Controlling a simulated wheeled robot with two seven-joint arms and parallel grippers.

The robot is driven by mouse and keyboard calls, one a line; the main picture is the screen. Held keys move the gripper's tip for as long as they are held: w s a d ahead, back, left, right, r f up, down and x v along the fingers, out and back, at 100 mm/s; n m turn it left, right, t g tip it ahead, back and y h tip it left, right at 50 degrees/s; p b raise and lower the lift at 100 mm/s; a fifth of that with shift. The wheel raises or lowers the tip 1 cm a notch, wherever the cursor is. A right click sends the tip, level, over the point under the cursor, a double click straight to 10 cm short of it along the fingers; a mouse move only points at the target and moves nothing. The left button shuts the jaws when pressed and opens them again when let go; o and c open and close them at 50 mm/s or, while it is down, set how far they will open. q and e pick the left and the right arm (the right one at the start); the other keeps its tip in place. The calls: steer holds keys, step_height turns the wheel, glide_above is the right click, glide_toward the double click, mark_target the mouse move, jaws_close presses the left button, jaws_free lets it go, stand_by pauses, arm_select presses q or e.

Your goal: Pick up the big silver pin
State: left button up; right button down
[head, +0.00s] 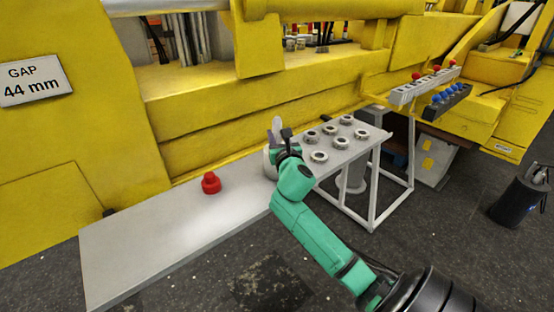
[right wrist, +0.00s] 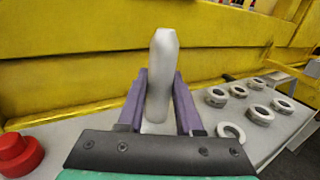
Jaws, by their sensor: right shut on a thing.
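The big silver pin (head: 276,125) stands roughly upright at the far end of my right arm in the head view. In the right wrist view the pin (right wrist: 161,70) rises between the two purple fingers, with its tapered end up. My right gripper (right wrist: 158,98) is shut on the pin, one finger on each side. In the head view my right gripper (head: 284,142) is over the grey table (head: 150,240). A pale round part (head: 269,163) shows just below and left of the gripper, partly hidden by it. Whether the pin touches the table is hidden. My left gripper is not in view.
A red knobbed piece (head: 211,184) stands on the table to the left. Several silver rings (head: 319,156) lie on the table's right part. The yellow machine wall (head: 200,115) runs close behind. Racks with red and blue tops (head: 446,101) are at the far right.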

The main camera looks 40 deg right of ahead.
steer(key=shift+r, duration=0.15)
steer(key=shift+r, duration=0.15)
steer(key=shift+r, duration=0.25)
step_height(320, 180, up, 19)
steer(key=p, duration=0.1)
stand_by(0.5)
